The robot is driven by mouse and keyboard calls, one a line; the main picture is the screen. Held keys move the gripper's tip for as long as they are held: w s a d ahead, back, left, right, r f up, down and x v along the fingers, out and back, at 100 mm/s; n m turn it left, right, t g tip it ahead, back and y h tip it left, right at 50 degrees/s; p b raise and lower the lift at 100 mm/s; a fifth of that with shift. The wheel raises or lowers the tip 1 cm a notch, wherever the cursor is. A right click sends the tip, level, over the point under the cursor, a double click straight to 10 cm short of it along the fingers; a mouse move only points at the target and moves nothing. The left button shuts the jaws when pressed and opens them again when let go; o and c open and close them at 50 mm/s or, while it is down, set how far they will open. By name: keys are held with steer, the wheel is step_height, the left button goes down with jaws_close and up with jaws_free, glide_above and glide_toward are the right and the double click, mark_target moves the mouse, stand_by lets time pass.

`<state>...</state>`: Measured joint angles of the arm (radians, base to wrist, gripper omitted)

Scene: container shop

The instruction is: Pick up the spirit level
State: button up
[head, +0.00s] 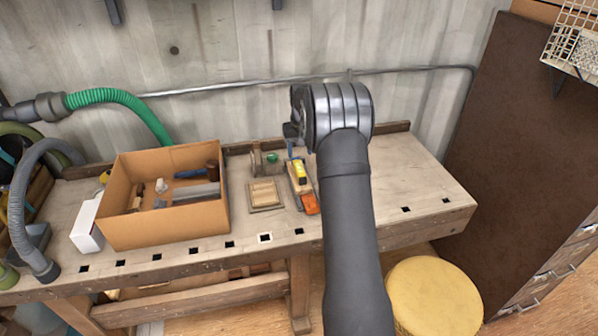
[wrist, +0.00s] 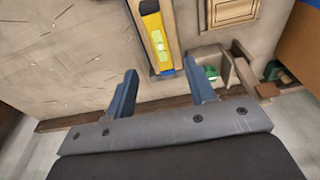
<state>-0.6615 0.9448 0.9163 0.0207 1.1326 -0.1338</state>
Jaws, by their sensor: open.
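The spirit level (wrist: 158,42) is a yellow bar with a greenish vial and a blue end. It lies on a narrow wooden piece on the workbench, and its yellow body also shows in the head view (head: 300,172), left of my arm. My gripper (wrist: 160,66) is open and empty. In the wrist view its two blue-grey fingers appear on either side of the level's blue end. I cannot tell the height between fingers and level. In the head view my gripper is mostly hidden behind my wrist.
An orange object (head: 310,204) lies at the near end of the level. A small wooden frame (head: 264,194) and a green item (head: 271,158) are to its left. A cardboard box (head: 165,226) with tools stands farther left. The bench's right side (head: 415,180) is clear.

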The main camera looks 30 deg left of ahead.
mark_target(299, 168)
steer(key=f, duration=0.8)
steer(key=shift+w+a+f, duration=0.1)
steer(key=shift+w+a, duration=0.3)
jaws_close()
